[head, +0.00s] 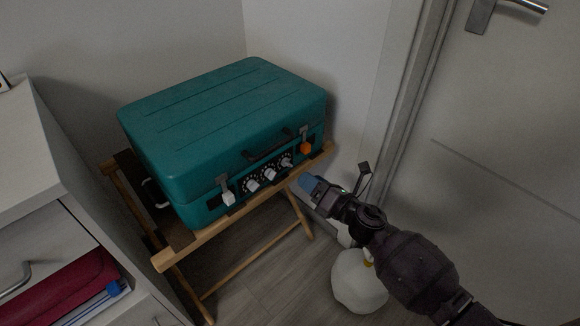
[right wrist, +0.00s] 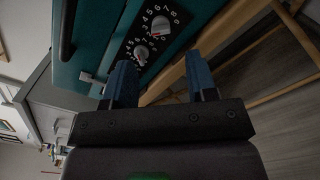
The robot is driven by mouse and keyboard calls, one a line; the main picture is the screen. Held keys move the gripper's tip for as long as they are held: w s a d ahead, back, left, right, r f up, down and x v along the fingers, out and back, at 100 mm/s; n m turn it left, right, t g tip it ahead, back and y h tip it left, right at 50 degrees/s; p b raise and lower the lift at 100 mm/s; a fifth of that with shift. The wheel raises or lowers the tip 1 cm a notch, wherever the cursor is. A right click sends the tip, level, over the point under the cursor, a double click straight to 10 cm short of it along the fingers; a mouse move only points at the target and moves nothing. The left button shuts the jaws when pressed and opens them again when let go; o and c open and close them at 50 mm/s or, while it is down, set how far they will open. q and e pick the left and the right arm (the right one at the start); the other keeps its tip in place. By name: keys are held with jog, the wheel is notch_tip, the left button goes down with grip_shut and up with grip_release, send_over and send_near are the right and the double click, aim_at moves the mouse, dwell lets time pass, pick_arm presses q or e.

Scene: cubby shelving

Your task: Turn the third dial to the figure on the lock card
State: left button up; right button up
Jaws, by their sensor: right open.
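A teal case (head: 225,125) stands closed, with three white dials on a black strip along its front. The rightmost dial (head: 286,162) is nearest my right gripper (head: 309,182), which is open and empty, apart from the case, just right of and below the dials. The middle dial (head: 270,174) and left dial (head: 253,187) also show in the head view. In the right wrist view, two numbered dials (right wrist: 160,24) (right wrist: 141,54) lie beyond the open blue fingers (right wrist: 160,85); I cannot tell surely which dials these are. I cannot make out a lock card. My left gripper is out of view.
The case rests on a wooden folding stand (head: 205,237). An orange piece (head: 306,148) marks the right latch. A white cabinet (head: 40,165) with an open drawer and red item (head: 75,285) stands left. A door (head: 510,130) is right. A white rounded object (head: 355,282) is below my arm.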

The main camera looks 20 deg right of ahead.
aim_at(291, 166)
pick_arm(q)
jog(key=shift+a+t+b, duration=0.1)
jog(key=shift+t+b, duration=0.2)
jog(key=shift+b, duration=0.2)
pick_arm(e)
jog(key=shift+x, duration=3.9)
jog(key=shift+f, duration=0.15)
jog(key=c, duration=0.9)
